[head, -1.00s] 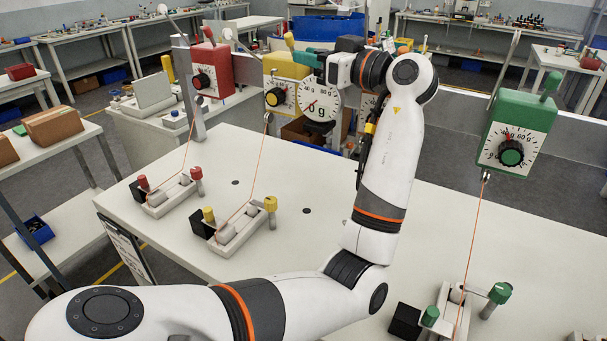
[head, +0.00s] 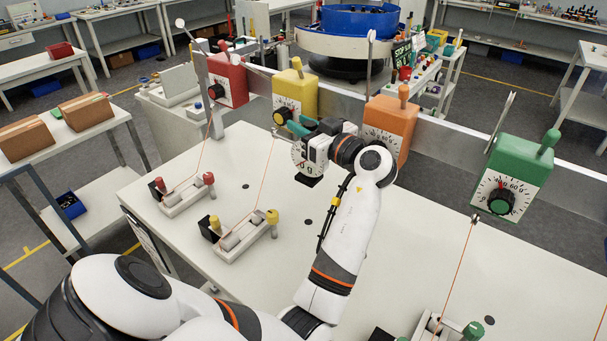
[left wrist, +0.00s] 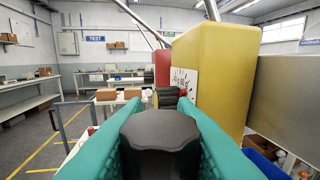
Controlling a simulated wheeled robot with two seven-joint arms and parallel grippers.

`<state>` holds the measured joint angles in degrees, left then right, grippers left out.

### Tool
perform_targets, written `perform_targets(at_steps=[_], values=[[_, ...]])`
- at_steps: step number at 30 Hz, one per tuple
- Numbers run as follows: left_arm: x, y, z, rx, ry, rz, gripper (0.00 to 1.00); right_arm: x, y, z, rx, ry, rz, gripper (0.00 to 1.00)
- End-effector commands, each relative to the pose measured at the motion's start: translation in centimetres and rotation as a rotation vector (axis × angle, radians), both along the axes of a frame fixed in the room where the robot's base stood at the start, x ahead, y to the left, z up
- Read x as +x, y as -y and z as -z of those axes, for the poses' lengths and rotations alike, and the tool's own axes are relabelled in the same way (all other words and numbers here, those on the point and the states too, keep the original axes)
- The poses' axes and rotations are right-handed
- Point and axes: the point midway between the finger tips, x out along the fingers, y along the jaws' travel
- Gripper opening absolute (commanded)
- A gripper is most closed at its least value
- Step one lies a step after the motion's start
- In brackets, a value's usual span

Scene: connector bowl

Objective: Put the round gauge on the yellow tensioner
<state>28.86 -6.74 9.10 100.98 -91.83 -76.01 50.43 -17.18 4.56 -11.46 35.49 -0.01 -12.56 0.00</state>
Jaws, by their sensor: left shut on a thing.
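The yellow tensioner (head: 295,93) is on the rail, second from the left, with a dial and black knob on its front. A thread runs from below it to a yellow-marked holder (head: 240,236) on the table. My left gripper (head: 300,129), with teal fingers, is shut on the round gauge (head: 301,160), just below and right of the yellow tensioner in the head view. The gauge's white face is partly hidden by the gripper. In the left wrist view, a black knob (left wrist: 160,130) is between the fingers, and the yellow tensioner (left wrist: 215,75) stands close ahead, to the right.
Red (head: 227,80), orange (head: 390,127) and green (head: 512,175) tensioners share the rail. Threads run down to holders on the white table (head: 400,260). A blue bowl (head: 348,18) stands behind the rail. The table's middle is largely clear.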

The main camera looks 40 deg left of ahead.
Motion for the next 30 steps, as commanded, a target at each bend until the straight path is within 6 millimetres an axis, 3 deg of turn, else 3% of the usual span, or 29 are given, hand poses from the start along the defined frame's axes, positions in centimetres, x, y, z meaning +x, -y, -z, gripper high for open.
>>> perform_targets(at_steps=[6,12,24,30], values=[[0.0,0.0,5.7,0.002,-0.01,0.001,0.0,0.0,0.0,-1.9,0.0,0.0,0.0,0.36],[0.0,0.0,9.8,0.001,-0.004,0.001,0.0,0.0,0.0,-2.8,0.0,0.0,0.0,0.36],[0.0,0.0,14.2,0.002,-0.003,0.0,0.0,0.0,0.0,-3.8,0.0,0.0,0.001,0.36],[0.0,0.0,14.8,0.002,0.002,0.0,0.0,0.0,0.0,-3.7,0.0,0.0,0.001,0.36]])
